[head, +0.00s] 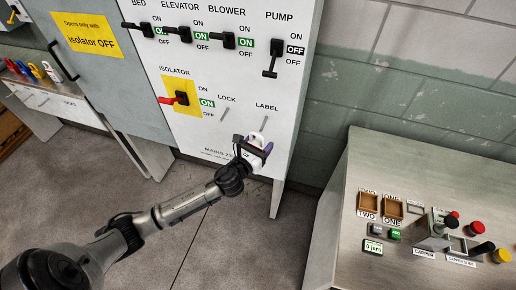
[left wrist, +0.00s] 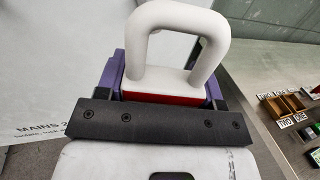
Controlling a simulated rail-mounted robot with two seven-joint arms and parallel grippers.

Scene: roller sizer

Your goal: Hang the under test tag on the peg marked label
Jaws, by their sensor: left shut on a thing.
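The under test tag shows in the left wrist view as a thick white loop (left wrist: 178,15) on a white body with a red band (left wrist: 160,98). My left gripper (head: 254,150) is shut on the tag below the loop, in front of the white panel's lower edge. In the left wrist view the gripper's purple fingers (left wrist: 212,92) stand either side of it. The peg marked LABEL (head: 265,122) sticks out of the panel just above the gripper. My right gripper is not in view.
A LOCK peg (head: 225,115) is left of the label peg. The red isolator handle (head: 172,100) and several black switches are on the same panel. A control desk (head: 340,245) with buttons stands at right. Several coloured padlocks (head: 36,71) lie on the left bench.

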